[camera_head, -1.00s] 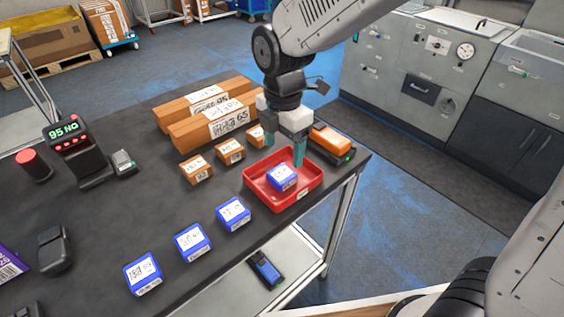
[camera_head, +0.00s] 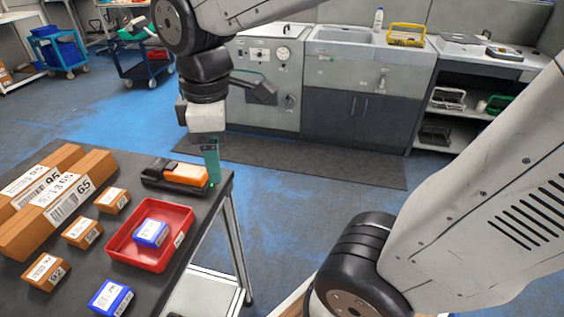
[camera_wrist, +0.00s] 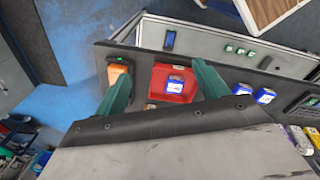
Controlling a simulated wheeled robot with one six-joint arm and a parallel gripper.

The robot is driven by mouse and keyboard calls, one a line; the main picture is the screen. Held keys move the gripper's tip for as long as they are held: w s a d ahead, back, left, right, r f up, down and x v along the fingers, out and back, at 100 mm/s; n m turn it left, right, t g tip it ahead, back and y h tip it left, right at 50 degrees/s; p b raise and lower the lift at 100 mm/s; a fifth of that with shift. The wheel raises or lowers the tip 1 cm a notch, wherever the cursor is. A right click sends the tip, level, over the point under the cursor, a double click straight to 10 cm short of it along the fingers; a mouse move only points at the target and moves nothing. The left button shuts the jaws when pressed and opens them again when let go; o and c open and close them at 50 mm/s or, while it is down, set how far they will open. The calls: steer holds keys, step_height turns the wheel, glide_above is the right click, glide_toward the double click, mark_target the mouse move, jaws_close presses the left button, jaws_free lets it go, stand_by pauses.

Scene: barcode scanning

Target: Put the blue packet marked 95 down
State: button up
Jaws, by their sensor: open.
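A small blue packet (camera_head: 151,233) with a white label lies inside the red tray (camera_head: 121,258) near the table's right end; its number is too small to read. In the wrist view the packet (camera_wrist: 175,86) lies in the tray (camera_wrist: 160,78), seen between my fingers. My gripper (camera_head: 206,158) is open and empty, raised beyond the tray, near the orange and black device (camera_head: 187,174). Its green fingers stand apart in the wrist view (camera_wrist: 162,82). One finger is mostly hidden in the head view.
Another blue packet (camera_head: 110,297) lies in front of the tray. Small brown boxes (camera_head: 82,233) and long brown boxes (camera_head: 60,210) are on the left. The table's right edge is close to the tray; open floor lies beyond.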

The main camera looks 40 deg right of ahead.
steer(key=s+d+m, duration=0.6)
steer(key=s+m, duration=0.4)
steer(key=m, duration=0.1)
steer(key=shift+s+d+f, duration=0.15)
steer(key=shift+f, duration=0.05)
